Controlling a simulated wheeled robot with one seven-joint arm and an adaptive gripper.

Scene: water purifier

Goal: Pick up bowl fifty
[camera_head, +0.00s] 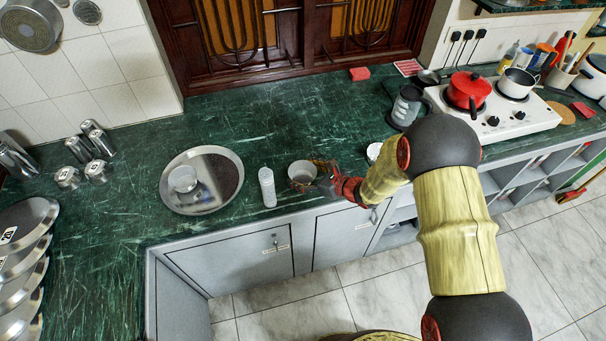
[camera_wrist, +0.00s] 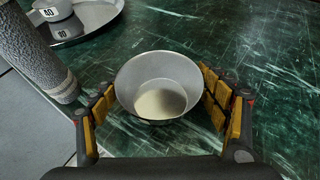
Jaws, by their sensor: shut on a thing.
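A small grey metal bowl (camera_head: 301,175) is at the counter's front edge in the head view. It fills the middle of the wrist view (camera_wrist: 159,72), its open mouth facing the camera and its inside empty. No number shows on its visible side, so I cannot tell if it is bowl fifty. My gripper (camera_head: 312,178) comes in from the right. Its two padded fingers (camera_wrist: 161,102) stand on either side of the bowl and are shut on it. I cannot tell whether the bowl is clear of the counter.
A round tray (camera_head: 224,203) further left holds another bowl (camera_head: 183,179), labelled 40 in the wrist view. A dark jug (camera_head: 406,106) and a stove (camera_head: 495,115) with pots are to the right. Counter behind the bowl is clear.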

